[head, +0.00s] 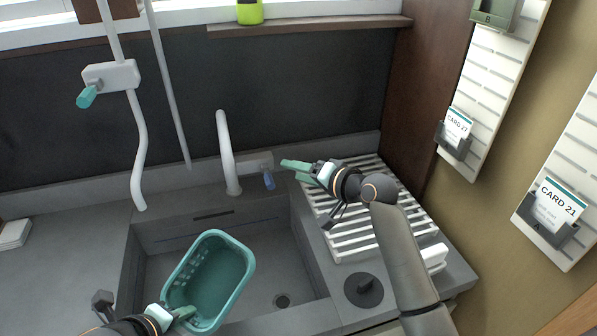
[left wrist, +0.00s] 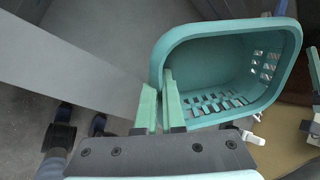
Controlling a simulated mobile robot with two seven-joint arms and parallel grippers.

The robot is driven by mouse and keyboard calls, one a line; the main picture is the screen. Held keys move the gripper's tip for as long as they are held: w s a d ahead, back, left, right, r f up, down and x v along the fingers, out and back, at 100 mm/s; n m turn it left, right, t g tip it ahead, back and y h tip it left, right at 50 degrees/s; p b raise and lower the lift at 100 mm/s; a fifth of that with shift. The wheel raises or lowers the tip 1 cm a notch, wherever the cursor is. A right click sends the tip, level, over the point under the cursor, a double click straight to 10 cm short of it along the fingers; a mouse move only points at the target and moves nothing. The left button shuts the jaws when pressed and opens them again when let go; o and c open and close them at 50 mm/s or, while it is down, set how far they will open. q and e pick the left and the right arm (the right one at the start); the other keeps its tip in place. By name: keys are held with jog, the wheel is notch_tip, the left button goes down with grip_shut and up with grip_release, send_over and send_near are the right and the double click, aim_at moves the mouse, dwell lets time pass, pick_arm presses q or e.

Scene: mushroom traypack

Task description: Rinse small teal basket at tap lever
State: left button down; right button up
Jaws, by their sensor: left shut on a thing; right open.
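The small teal basket (head: 224,284) is held over the sink (head: 283,300) by my left gripper (head: 180,312), which is shut on its near-left rim. The basket is tilted, and its open inside faces the head camera. In the left wrist view the basket (left wrist: 285,50) shows its slotted wall, with the left gripper (left wrist: 160,100) on its rim.
A white slatted drying rack (head: 350,240) lies right of the sink under my right arm. Another pipe with a teal handle (head: 87,97) is on the left. The left counter (head: 70,250) is mostly clear.

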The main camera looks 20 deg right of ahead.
pick_arm(q)
jog(key=p+v, duration=0.2)
jog(key=v, duration=0.1)
jog(key=shift+s+d+f, duration=0.1)
jog(key=shift+s+f, duration=0.05)
jog(key=shift+s, duration=0.05)
jog(key=shift+s+a+r, duration=0.25)
jog(key=shift+s+r, duration=0.2)
jog(key=shift+s, duration=0.2)
dwell(0.7)
